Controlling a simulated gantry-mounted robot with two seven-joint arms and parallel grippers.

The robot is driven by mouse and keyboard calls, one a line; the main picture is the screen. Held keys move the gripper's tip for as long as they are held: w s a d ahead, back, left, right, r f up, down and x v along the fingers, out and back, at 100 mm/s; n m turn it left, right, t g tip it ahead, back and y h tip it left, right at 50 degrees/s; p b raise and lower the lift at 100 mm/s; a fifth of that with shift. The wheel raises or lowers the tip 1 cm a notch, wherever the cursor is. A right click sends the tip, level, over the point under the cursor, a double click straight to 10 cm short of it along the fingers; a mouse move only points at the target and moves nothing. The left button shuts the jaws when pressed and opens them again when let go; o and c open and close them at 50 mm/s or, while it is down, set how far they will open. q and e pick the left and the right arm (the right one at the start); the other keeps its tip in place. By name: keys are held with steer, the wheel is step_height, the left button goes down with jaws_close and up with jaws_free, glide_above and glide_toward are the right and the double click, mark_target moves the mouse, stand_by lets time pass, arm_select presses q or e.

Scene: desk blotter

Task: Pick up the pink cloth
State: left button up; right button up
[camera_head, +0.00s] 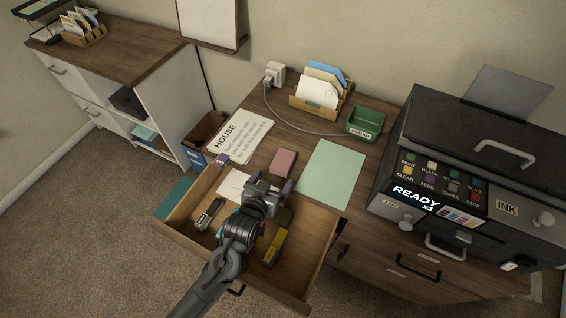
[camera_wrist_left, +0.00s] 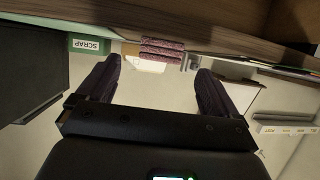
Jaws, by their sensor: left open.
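The pink cloth (camera_head: 284,162) is a small folded block lying on the desk top near its front edge, left of the green sheet. In the left wrist view its layered pink edge (camera_wrist_left: 162,48) shows beyond and between my fingers. My left gripper (camera_head: 271,182) is open and empty, over the open drawer and just in front of the cloth, apart from it. Its two dark fingers (camera_wrist_left: 158,75) are spread wide in the wrist view. My right gripper is in neither view.
The open drawer (camera_head: 176,220) holds a stapler, a yellow item and other small things. A pale green sheet (camera_head: 333,172), a HOUSE notice (camera_head: 240,133), a small purple block (camera_head: 221,159), a green SCRAP tray (camera_head: 365,124), a letter holder (camera_head: 318,108) and a printer (camera_head: 450,170) surround the cloth.

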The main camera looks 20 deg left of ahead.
mark_target(279, 169)
arm_select(q)
steer(key=shift+w+f+b, duration=0.2)
steer(key=shift+w+b, duration=0.1)
steer(key=shift+w, duration=0.25)
steer(key=x, duration=0.1)
steer(key=b+x, duration=0.1)
steer(key=x, duration=0.2)
steer(key=shift+w+r, duration=0.2)
steer(key=shift+r, duration=0.05)
steer(key=shift+c, duration=0.4)
steer(key=c, duration=1)
steer(key=shift+c, duration=0.2)
steer(key=shift+r, duration=0.1)
